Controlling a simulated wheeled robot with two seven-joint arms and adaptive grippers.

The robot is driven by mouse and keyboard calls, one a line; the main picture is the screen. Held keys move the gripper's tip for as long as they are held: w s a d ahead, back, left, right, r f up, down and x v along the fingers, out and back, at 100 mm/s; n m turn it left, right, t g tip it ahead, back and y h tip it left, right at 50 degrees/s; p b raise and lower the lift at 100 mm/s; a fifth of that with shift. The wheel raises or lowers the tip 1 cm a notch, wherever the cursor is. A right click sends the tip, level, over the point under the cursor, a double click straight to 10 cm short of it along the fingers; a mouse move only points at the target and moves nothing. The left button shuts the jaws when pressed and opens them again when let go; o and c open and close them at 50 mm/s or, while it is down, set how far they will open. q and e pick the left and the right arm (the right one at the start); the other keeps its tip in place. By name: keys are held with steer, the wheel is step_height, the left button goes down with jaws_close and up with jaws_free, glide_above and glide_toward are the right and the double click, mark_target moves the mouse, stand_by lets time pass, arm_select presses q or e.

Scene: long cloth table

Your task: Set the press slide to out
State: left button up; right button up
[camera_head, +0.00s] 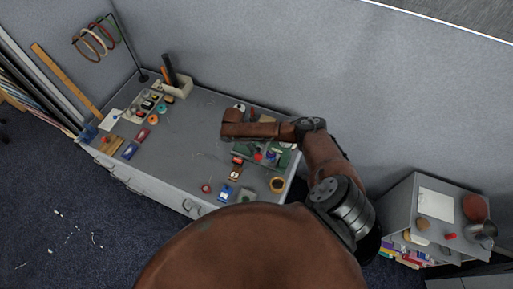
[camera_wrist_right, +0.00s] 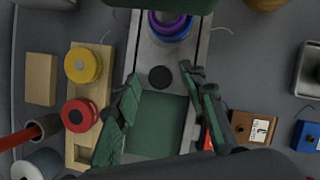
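The press shows in the right wrist view as a long grey metal bed with two rails (camera_wrist_right: 200,50). A green slide plate (camera_wrist_right: 158,125) lies between the rails, with a black round disc (camera_wrist_right: 160,77) just beyond it and purple and blue rings (camera_wrist_right: 170,26) at the far end. My right gripper (camera_wrist_right: 158,79) is open, one finger on each side of the slide and disc; I see nothing held. I cannot tell whether the fingers touch the press. In the head view the green press (camera_head: 284,160) is partly hidden under my right arm. My left gripper is out of view.
A wooden board (camera_wrist_right: 106,60) with yellow (camera_wrist_right: 83,65) and red (camera_wrist_right: 82,115) discs lies left of the press. A labelled brown block (camera_wrist_right: 253,127) and a blue block (camera_wrist_right: 306,136) lie right. The grey table (camera_head: 185,150) is fairly clear in its middle.

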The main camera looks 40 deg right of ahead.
steer(key=shift+f, duration=0.1)
steer(key=shift+c, duration=0.4)
jaws_close()
stand_by(0.3)
